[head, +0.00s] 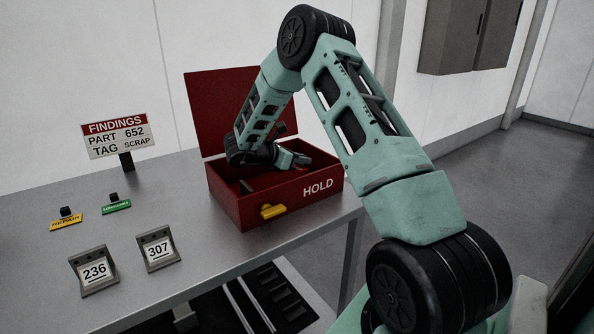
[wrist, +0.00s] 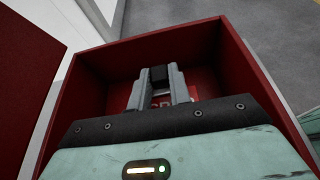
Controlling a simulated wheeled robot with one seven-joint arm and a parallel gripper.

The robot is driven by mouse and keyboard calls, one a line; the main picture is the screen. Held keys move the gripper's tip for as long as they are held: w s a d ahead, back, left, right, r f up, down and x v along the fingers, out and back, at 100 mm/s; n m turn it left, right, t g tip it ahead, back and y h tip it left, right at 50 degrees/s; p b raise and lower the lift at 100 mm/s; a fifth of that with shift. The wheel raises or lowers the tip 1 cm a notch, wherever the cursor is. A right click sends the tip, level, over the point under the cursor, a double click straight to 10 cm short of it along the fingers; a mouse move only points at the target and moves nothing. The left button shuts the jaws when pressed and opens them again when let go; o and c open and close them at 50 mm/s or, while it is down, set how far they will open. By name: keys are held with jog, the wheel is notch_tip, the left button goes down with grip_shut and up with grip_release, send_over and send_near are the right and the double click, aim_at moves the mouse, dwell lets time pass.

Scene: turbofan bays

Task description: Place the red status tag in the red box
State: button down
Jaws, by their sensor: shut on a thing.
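The red box (head: 300,200), marked HOLD, stands on the table with its lid open at the back. My gripper (head: 288,160) reaches down inside it. In the wrist view my gripper (wrist: 159,82) is shut on the black knob of the red status tag (wrist: 203,86). The tag shows between and beside the fingers, with white lettering partly hidden by them. The box walls (wrist: 205,45) surround the fingers and tag. I cannot tell whether the tag touches the box floor. In the head view my arm and the box wall largely hide the tag.
A yellow tag (head: 66,222) and a green tag (head: 116,206) lie on the table at left. Stands marked 236 (head: 94,271) and 307 (head: 158,248) are in front. A findings sign (head: 118,136) reads part 652, tag scrap. A yellow latch (head: 272,211) is on the box front.

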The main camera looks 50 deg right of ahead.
aim_at(300, 170)
notch_tip(300, 170, down, 4)
jog(key=shift+r+p, duration=0.1)
jog(key=shift+p, duration=0.2)
jog(key=shift+f+b, duration=0.65)
jog(key=shift+b, duration=0.3)
jog(key=c, duration=1.3)
grip_release()
jog(key=shift+r, duration=0.1)
